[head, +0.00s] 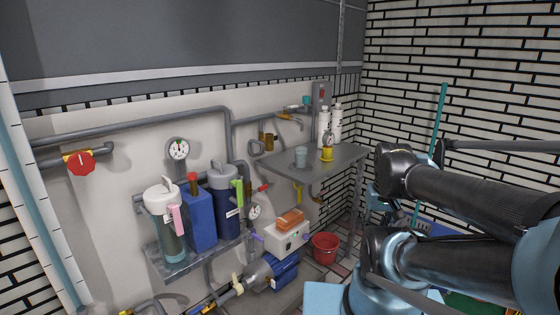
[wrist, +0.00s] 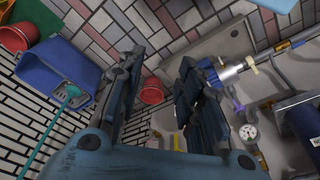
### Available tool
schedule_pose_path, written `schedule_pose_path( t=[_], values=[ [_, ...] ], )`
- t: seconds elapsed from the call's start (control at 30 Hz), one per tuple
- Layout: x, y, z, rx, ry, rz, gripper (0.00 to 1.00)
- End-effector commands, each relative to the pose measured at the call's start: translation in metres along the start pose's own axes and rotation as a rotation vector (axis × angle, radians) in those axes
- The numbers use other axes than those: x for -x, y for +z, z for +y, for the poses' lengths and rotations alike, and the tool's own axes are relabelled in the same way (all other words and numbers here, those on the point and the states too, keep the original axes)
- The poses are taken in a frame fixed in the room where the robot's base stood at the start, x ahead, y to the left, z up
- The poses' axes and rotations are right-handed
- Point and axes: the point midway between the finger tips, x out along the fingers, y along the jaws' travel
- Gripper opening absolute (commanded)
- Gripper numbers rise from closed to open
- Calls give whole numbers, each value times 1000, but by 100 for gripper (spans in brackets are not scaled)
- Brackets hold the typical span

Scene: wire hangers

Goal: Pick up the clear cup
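The clear cup (head: 301,157) is a pale, bluish see-through cup. It stands upright on a grey table (head: 335,160) against the back wall in the head view. A yellow object (head: 327,154) is just right of it. I cannot make out the cup in the wrist view. My gripper (wrist: 162,62) shows in the wrist view with its two dark fingers spread apart and nothing held between them. In the head view my arm is at the right, right of the table and apart from the cup; the fingertips are not clear there.
White bottles (head: 336,122) stand behind the cup near the table's back corner. A red bucket (head: 325,246) is on the floor below; it also shows in the wrist view (wrist: 152,92). A blue canister (head: 201,217) and pipes line the left wall. A blue bin (wrist: 62,75) is on the floor.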

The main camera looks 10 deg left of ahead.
Motion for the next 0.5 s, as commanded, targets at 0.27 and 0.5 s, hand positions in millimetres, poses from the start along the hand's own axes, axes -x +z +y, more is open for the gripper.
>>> schedule_pose_path(
  t=[0.27, 0.5],
  values=[
    [0, 0, 0, 0, 0, 0, 33],
    [10, 3, -2, 15, -6, 13, 70]
  ],
)
